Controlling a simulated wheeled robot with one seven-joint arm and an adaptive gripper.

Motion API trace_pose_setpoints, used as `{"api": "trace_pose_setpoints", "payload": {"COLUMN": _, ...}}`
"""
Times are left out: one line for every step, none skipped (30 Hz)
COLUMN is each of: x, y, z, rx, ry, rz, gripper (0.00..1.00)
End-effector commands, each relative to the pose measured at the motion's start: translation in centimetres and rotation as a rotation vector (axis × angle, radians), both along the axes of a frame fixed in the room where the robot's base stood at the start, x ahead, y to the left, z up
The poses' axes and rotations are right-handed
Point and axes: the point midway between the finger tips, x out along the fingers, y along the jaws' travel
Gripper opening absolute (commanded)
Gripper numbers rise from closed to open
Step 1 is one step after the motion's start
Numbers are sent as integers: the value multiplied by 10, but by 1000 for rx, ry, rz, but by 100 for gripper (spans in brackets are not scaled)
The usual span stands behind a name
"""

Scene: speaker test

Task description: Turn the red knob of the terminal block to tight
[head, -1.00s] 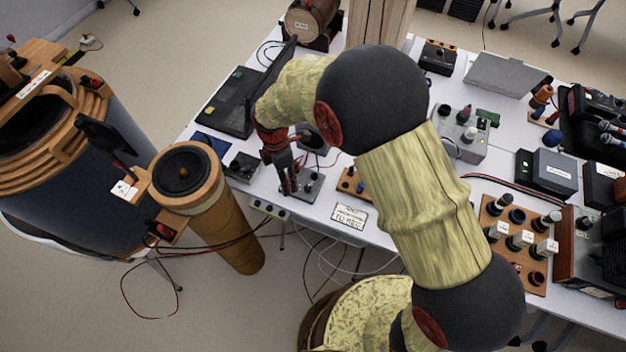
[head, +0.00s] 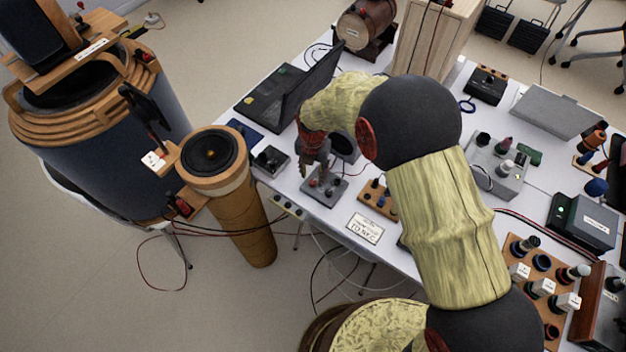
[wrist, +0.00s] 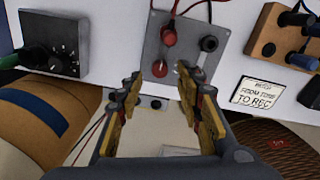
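The terminal block is a grey plate (wrist: 183,20) at the top middle of the wrist view; it also shows in the head view (head: 322,199). It carries two red knobs and a black post (wrist: 208,43). The upper red knob (wrist: 168,37) has a red lead at it. The lower red knob (wrist: 160,69) is nearer my gripper and appears in line with the gap between the fingers. My gripper (wrist: 159,82) is open and empty, its two fingers apart. In the head view my gripper (head: 314,168) is over the block; contact cannot be told.
A black box with a dial (wrist: 58,47) stands left of the block. A wooden block with posts (wrist: 278,38) and a paper label (wrist: 272,95) lie to the right. An open laptop (head: 305,88) stands behind my gripper. A speaker column (head: 215,155) stands beyond the table's left edge.

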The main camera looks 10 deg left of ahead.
Motion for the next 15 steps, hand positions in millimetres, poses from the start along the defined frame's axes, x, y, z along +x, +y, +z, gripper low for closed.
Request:
{"api": "trace_pose_setpoints", "payload": {"x": -1, "y": 0, "z": -11, "rx": -1, "ry": 1, "rz": 0, "gripper": 36}}
{"api": "trace_pose_setpoints", "payload": {"x": -1, "y": 0, "z": -16, "rx": -1, "ry": 2, "rz": 0, "gripper": 36}}
{"api": "trace_pose_setpoints", "payload": {"x": -1, "y": 0, "z": -22, "rx": -2, "ry": 2, "rz": -1, "gripper": 36}}
{"api": "trace_pose_setpoints", "payload": {"x": -1, "y": 0, "z": -26, "rx": -2, "ry": 2, "rz": -1, "gripper": 36}}
{"api": "trace_pose_setpoints", "payload": {"x": 0, "y": 0, "z": -29, "rx": -1, "ry": 1, "rz": -1, "gripper": 36}}
{"api": "trace_pose_setpoints", "payload": {"x": 0, "y": 0, "z": -33, "rx": 0, "ry": 0, "rz": -1, "gripper": 36}}
{"api": "trace_pose_setpoints", "payload": {"x": 0, "y": 0, "z": -35, "rx": 0, "ry": 0, "rz": -1, "gripper": 36}}
{"api": "trace_pose_setpoints", "payload": {"x": 0, "y": 0, "z": -36, "rx": 1, "ry": -1, "rz": -1, "gripper": 36}}
{"api": "trace_pose_setpoints", "payload": {"x": 0, "y": 0, "z": -38, "rx": 1, "ry": -1, "rz": -1, "gripper": 36}}
{"api": "trace_pose_setpoints", "payload": {"x": 0, "y": 0, "z": -38, "rx": 1, "ry": -1, "rz": -1, "gripper": 36}}
{"api": "trace_pose_setpoints", "payload": {"x": 0, "y": 0, "z": -39, "rx": 1, "ry": -1, "rz": -1, "gripper": 36}}
{"api": "trace_pose_setpoints", "payload": {"x": 0, "y": 0, "z": -38, "rx": 1, "ry": -1, "rz": -1, "gripper": 36}}
{"api": "trace_pose_setpoints", "payload": {"x": 0, "y": 0, "z": -38, "rx": 1, "ry": -1, "rz": -1, "gripper": 36}}
{"api": "trace_pose_setpoints", "payload": {"x": 0, "y": 0, "z": -38, "rx": 1, "ry": -1, "rz": -1, "gripper": 36}}
{"api": "trace_pose_setpoints", "payload": {"x": 0, "y": 0, "z": -38, "rx": 1, "ry": -1, "rz": -1, "gripper": 36}}
